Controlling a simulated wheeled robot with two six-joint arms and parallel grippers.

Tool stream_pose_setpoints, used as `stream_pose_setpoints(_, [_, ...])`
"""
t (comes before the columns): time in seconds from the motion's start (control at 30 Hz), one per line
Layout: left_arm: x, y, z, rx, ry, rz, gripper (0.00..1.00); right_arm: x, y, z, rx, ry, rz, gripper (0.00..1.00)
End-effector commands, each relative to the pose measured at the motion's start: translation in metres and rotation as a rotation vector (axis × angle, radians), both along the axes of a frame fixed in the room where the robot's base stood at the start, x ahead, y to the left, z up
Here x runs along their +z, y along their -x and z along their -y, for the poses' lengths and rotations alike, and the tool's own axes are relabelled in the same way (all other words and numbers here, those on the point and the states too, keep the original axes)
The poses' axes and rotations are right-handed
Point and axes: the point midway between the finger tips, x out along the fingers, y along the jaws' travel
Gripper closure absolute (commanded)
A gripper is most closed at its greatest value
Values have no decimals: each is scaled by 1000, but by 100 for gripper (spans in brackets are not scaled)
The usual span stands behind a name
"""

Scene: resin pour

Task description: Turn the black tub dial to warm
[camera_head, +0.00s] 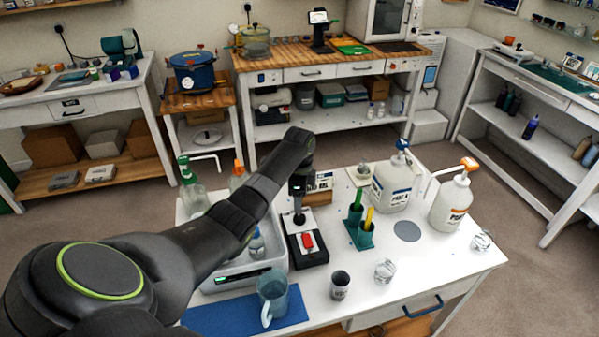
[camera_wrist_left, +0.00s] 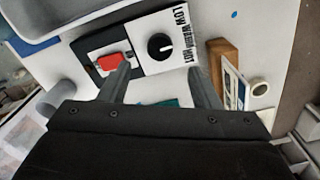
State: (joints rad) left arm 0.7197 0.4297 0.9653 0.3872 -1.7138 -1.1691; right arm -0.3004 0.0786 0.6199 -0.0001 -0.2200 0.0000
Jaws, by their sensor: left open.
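The black dial (camera_wrist_left: 160,46) is a round knob on a white panel with printed LOW, WARM and HOT labels in the left wrist view. A small pale mark shows on the knob, but I cannot tell surely which label it points at. Beside the panel is a red rocker switch (camera_wrist_left: 110,62) on a black base, also in the head view (camera_head: 308,241). My left gripper (camera_wrist_left: 160,68) is open and empty, its fingers spread either side of the dial in the picture, apparently above it. In the head view my left gripper (camera_head: 297,188) points down over the control box. My right gripper is out of view.
The white tub (camera_head: 235,283) stands left of the control box. A wooden block (camera_wrist_left: 224,60) and small sign are close to the dial. Green and yellow tools (camera_head: 362,222), white pump bottles (camera_head: 452,200), cups and a blue mat (camera_head: 225,318) share the table.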

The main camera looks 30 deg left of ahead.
Motion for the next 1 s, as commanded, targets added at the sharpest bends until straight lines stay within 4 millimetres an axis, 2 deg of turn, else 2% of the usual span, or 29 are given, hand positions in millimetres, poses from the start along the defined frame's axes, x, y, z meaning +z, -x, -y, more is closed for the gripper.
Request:
stream_pose_setpoints(0.2, [51,-1,-1,-1,-2,7,43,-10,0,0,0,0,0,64])
stream_pose_setpoints(0.43, [89,-1,0,-1,0,5,43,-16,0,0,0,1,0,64])
stream_pose_setpoints(0.6, [99,0,0,1,-1,2,43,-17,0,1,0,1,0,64])
stream_pose_setpoints(1.0, [100,0,0,0,-1,2,43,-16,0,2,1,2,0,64])
